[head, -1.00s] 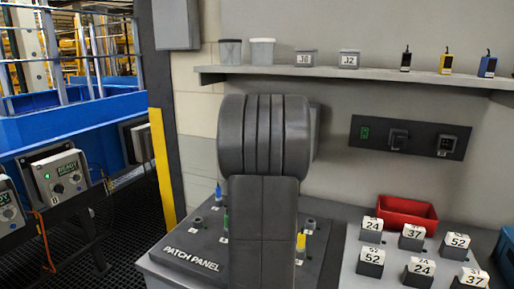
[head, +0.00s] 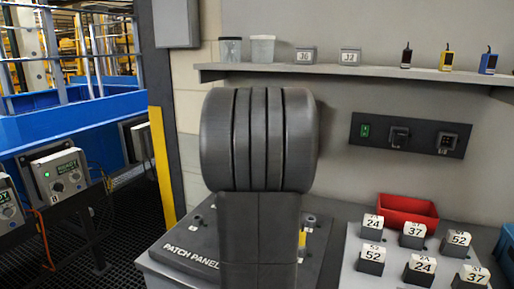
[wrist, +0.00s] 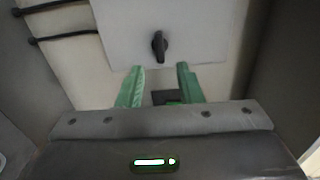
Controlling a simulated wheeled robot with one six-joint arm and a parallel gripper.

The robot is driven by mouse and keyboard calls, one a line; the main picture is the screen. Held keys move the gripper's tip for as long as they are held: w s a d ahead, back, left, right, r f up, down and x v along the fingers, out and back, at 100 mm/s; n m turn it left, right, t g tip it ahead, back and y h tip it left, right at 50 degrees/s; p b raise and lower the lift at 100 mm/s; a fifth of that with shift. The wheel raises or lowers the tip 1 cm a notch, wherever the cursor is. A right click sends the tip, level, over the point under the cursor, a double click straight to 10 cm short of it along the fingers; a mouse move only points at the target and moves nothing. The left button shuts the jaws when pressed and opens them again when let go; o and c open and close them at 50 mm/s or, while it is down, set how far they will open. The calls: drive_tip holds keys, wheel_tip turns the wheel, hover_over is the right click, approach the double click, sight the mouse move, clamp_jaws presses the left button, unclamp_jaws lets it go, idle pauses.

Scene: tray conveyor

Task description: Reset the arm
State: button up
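My gripper (wrist: 158,84) shows in the wrist view as two green fingers standing apart, with nothing between them. It faces a pale panel (wrist: 120,45) with a black knob (wrist: 159,46), which lies beyond the fingertips. A dark block shows behind and between the finger bases. In the head view my arm's dark rounded links fill the middle of the picture and the gripper itself is hidden. The arm covers much of the patch panel (head: 180,254) on the bench.
A red bin (head: 406,211) and several numbered blocks (head: 422,268) sit on the bench at the right. A shelf (head: 300,70) with small containers and coloured devices runs along the wall. A socket strip (head: 410,135) is below it. Control boxes (head: 62,175) stand at the left.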

drive_tip(key=v, duration=0.7)
drive_tip(key=w+d+n+p, duration=0.3)
drive_tip(key=w+p, duration=0.1)
drive_tip(key=w, duration=0.2)
drive_tip(key=w+d+n+p, duration=0.2)
drive_tip(key=w+n+p, duration=0.15)
drive_tip(key=w, duration=0.25)
drive_tip(key=b+v, duration=0.2)
drive_tip(key=v, duration=1)
drive_tip(key=shift+s+r, duration=0.15)
